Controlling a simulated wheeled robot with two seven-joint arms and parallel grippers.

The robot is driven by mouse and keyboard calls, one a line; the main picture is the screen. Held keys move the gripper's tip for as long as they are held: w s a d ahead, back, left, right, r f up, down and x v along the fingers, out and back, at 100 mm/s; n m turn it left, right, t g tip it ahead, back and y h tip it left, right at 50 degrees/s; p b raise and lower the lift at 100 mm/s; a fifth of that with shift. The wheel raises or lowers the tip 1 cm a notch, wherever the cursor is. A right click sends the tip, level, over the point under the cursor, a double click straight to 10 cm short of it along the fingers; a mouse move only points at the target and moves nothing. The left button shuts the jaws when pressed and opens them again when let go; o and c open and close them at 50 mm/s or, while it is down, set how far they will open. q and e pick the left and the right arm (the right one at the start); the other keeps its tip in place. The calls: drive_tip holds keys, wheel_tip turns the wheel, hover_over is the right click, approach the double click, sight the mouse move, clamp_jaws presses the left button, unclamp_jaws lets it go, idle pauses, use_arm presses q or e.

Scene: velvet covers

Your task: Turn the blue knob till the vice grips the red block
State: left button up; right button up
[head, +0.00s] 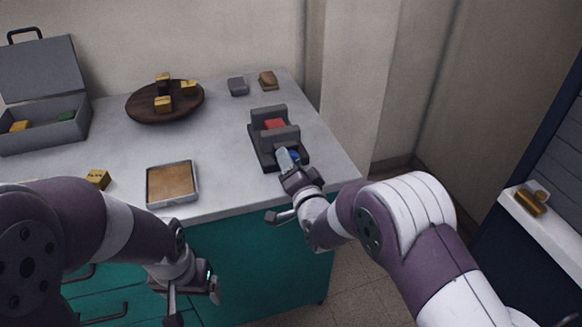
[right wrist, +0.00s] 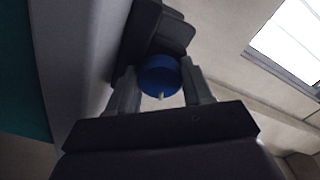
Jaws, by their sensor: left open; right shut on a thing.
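The dark grey vice (head: 262,147) stands near the right end of the counter. The red block (head: 274,124) sits between its jaws; I cannot tell whether both jaws touch it. The blue knob (head: 293,155) is on the vice's near side, mostly hidden by my right gripper (head: 286,158). In the right wrist view the blue knob (right wrist: 160,76) lies between the two fingers of my right gripper (right wrist: 161,88), which is shut on it. My left gripper (head: 193,300) is open and empty, low in front of the counter, away from the vice.
The counter (head: 225,140) holds a square tray (head: 194,187) left of the vice and a round wooden board (head: 135,108) with several yellow blocks. An open grey case (head: 75,132) stands at the far left. A grey item (head: 238,86) and a brown item (head: 268,80) lie behind the vice.

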drive_tip(key=shift+m+b, duration=0.7)
drive_tip(key=shift+m, duration=1.5)
drive_tip(key=o, duration=1)
drive_tip(key=shift+o, duration=0.2)
